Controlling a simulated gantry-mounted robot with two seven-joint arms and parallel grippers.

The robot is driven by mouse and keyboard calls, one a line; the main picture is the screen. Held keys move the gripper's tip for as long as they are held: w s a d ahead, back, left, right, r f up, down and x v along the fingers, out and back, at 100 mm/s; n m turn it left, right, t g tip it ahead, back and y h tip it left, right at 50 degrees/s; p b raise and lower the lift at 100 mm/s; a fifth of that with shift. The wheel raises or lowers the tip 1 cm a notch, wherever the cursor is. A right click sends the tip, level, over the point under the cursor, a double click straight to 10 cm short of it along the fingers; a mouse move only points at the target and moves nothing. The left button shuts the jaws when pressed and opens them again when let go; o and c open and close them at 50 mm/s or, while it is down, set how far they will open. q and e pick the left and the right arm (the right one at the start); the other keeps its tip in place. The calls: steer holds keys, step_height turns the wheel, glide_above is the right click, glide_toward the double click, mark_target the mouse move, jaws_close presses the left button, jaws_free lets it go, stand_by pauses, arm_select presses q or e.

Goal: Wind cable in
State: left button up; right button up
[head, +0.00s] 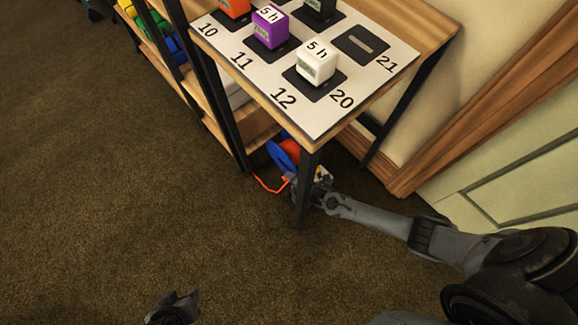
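A cable reel with a blue side disc (281,156) and an orange drum sits low under the near end of the wooden table, partly hidden by a table leg. A loop of orange cable (268,188) hangs or lies just below and left of the reel. My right gripper (312,188) is by the reel, at the black table leg. The leg hides part of it, and I cannot tell whether it touches the reel or the cable. My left gripper (176,305) is at the bottom edge, low over the carpet and away from the reel; its fingers are unclear.
The table's white numbered mat (330,115) carries a white cube (317,62), a purple cube (270,27) and an orange cube (234,6) on dark pads. A black table leg (305,190) stands beside my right gripper. The brown carpet (110,180) is clear at left.

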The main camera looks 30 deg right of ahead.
steer(key=p+v, duration=0.3)
steer(key=v, duration=0.3)
steer(key=shift+s+r+p, duration=0.2)
steer(key=shift+s+p, duration=0.1)
